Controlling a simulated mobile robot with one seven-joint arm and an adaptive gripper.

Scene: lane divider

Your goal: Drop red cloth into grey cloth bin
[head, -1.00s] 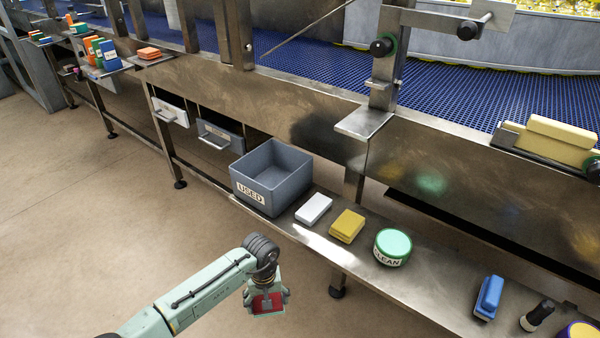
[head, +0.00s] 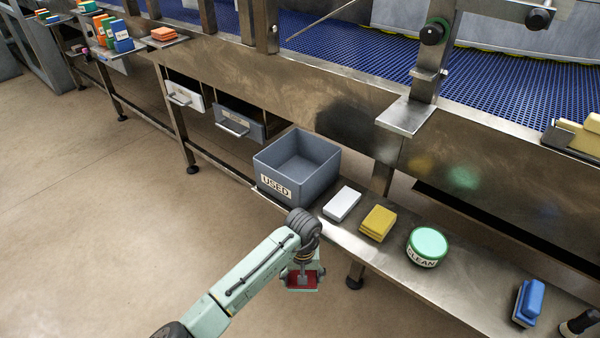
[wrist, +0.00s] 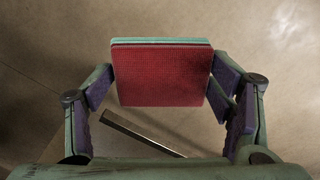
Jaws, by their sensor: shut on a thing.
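The red cloth (wrist: 162,76) is a folded flat block with a green layer along its top edge in the wrist view. My gripper (wrist: 160,88) is shut on it, with finger pads at its left and right sides. In the head view the red cloth (head: 303,280) hangs at the end of my gripper (head: 302,272), over the floor in front of the low shelf. The grey bin (head: 298,168), labelled USED, stands on the shelf behind and above it in the picture. Its visible inside looks empty. The gripper is apart from the bin.
On the low steel shelf (head: 460,283), a white block (head: 342,204), a yellow block (head: 378,223), a green-lidded CLEAN tub (head: 427,247) and a blue block (head: 528,302) stand right of the bin. A steel bracket plate (head: 405,116) juts out above. Open floor lies left.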

